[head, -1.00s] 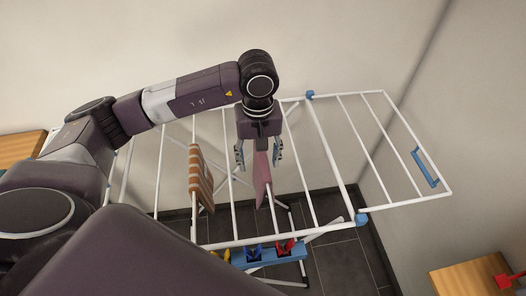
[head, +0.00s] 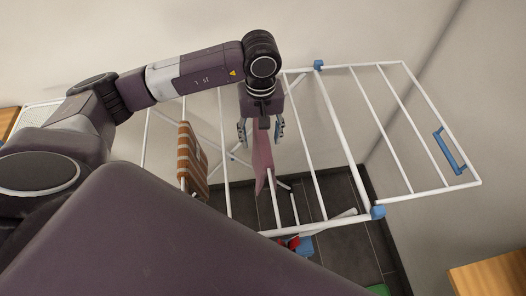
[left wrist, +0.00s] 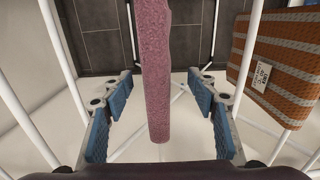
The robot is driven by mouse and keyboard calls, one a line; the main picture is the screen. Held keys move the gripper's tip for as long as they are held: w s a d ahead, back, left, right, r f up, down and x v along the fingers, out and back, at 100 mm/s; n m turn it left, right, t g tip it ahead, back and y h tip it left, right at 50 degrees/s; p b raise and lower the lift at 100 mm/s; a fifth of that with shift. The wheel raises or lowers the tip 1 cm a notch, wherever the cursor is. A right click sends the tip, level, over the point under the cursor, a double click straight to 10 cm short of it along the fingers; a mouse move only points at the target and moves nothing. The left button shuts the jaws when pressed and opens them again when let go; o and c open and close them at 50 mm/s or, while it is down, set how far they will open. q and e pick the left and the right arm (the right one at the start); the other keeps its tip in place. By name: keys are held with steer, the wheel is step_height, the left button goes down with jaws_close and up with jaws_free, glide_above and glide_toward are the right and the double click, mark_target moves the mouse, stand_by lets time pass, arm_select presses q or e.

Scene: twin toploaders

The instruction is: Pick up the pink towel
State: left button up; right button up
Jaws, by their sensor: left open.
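The pink towel (head: 264,165) hangs folded over a bar of the white drying rack (head: 335,118). My left gripper (head: 261,132) is open, pointing down over the towel's upper end, with a finger on either side. In the left wrist view the towel (left wrist: 157,75) runs between the two blue-padded fingers of my left gripper (left wrist: 160,115), with a visible gap on both sides. My right gripper is not in view.
A brown-and-white striped towel (head: 192,160) hangs on a bar to the left; its label shows in the left wrist view. Red and blue items (head: 300,244) sit at the rack's front edge, partly hidden by my body. A wooden surface (head: 490,278) is at the lower right.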

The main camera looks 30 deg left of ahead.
arm_select(q)
steer(key=shift+s+d+f+p, duration=0.1)
steer(key=shift+f+p, duration=0.2)
steer(key=shift+f, duration=0.1)
steer(key=f+p, duration=0.1)
steer(key=f, duration=0.3)
steer(key=shift+w+d+f+p, duration=0.15)
steer(key=shift+w+f+p, duration=0.1)
steer(key=shift+p, duration=0.1)
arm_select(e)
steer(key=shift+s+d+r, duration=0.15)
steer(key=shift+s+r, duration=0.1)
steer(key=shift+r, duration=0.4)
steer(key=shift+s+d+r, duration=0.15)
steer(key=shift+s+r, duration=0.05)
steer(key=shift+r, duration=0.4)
arm_select(q)
steer(key=c, duration=1.4)
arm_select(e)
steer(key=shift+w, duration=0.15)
arm_select(q)
steer(key=shift+r, duration=0.1)
